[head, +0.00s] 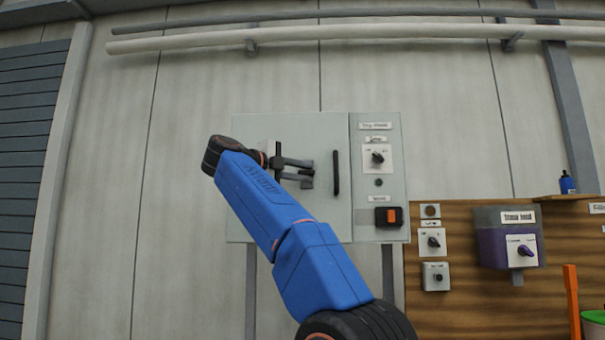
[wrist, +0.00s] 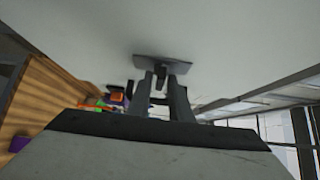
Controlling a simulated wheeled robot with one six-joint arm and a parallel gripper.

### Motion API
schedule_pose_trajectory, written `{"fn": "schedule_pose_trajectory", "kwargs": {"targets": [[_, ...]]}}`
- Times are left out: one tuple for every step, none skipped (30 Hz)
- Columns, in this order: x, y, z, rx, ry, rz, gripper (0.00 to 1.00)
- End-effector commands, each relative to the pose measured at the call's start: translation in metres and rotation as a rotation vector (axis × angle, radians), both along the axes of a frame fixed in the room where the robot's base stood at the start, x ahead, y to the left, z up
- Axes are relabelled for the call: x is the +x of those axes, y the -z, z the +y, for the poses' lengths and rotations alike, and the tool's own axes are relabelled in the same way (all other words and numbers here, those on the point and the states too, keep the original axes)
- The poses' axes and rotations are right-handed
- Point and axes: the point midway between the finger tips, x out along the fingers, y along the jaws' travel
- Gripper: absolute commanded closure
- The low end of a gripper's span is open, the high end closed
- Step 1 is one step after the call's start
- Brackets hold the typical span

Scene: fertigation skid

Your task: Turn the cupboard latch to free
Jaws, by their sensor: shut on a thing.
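The cupboard (head: 300,125) is a pale grey-green box on the wall. Its latch (head: 308,172) is a small dark piece on the door, left of a black vertical handle (head: 336,173). In the wrist view the latch shows as a dark plate (wrist: 170,62) with a small knob standing out from it. My gripper (head: 302,171) reaches the latch from the left, and its two fingers (wrist: 160,85) are shut on the latch's knob. The fingers partly hide the latch in the head view, and I cannot tell its exact turn angle.
Right of the door is a panel with a dial (head: 378,158) and a red-orange switch (head: 389,216). A wooden board (head: 470,305) at lower right carries more dials and a purple unit (head: 507,245). Pipes (head: 350,32) run above. The wall left of the cupboard is clear.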

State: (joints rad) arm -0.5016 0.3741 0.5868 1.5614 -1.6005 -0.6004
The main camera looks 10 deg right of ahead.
Motion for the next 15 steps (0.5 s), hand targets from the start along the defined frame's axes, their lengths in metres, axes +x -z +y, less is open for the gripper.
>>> {"fn": "schedule_pose_trajectory", "kwargs": {"targets": [[0.0003,0.0013,-0.0006,0.004,0.003,0.002,1.0],[0.0002,0.0013,-0.0007,0.004,0.003,0.002,1.0],[0.0002,0.0013,-0.0007,0.004,0.003,0.002,1.0],[0.0002,0.0013,-0.0007,0.004,0.003,0.002,1.0],[0.0001,0.0013,-0.0007,0.004,0.003,0.002,1.0],[0.0002,0.0013,-0.0007,0.004,0.003,0.002,1.0],[0.0001,0.0013,-0.0007,0.004,0.003,0.002,1.0],[0.0002,0.0013,-0.0008,0.004,0.003,0.002,1.0],[0.0002,0.0014,-0.0008,0.004,0.003,0.002,1.0],[0.0002,0.0013,-0.0008,0.004,0.003,0.002,1.0],[0.0002,0.0013,-0.0008,0.004,0.003,0.002,0.79],[0.0001,0.0013,-0.0008,0.004,0.003,0.002,0.72],[0.0002,0.0012,-0.0008,0.004,0.003,0.002,0.72],[0.0001,0.0011,-0.0007,0.004,0.003,0.002,0.72],[0.0001,0.001,-0.0006,0.003,0.002,0.001,0.72]]}}
